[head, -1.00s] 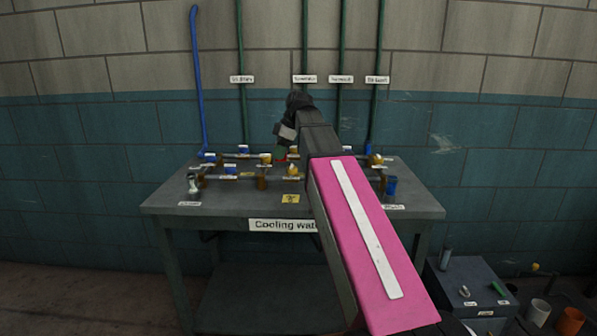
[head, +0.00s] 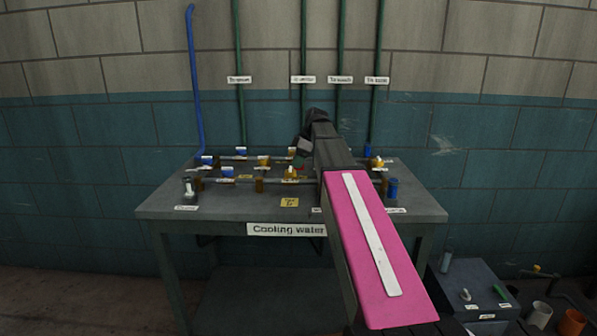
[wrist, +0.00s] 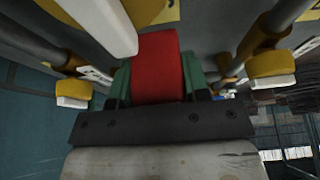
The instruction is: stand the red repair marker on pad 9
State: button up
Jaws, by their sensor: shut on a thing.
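The red repair marker (wrist: 157,65) is between the green fingers of my gripper (wrist: 157,82) in the wrist view, and the gripper is shut on it. In the head view my gripper (head: 298,164) is over the right-centre part of the table, among the pipes, with only a speck of red showing. The marker's lower end is hidden, and I cannot tell whether it touches anything. A yellow patch (wrist: 152,12) shows beyond the marker in the wrist view. No pad number is readable, so I cannot tell which is pad 9.
The grey table (head: 225,205) carries pipes and valves with blue, yellow and white handles. A white handle (wrist: 95,22) is close beside the marker in the wrist view. A yellow plate (head: 289,202) lies near the table's front. A grey box (head: 470,285) stands at lower right.

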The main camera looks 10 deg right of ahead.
jog(key=shift+d+f, duration=0.1)
jog(key=shift+f, duration=1.95)
jog(key=o, duration=1)
jog(key=shift+f, duration=0.15)
jog(key=v, duration=1.2)
jog(key=shift+s, duration=0.15)
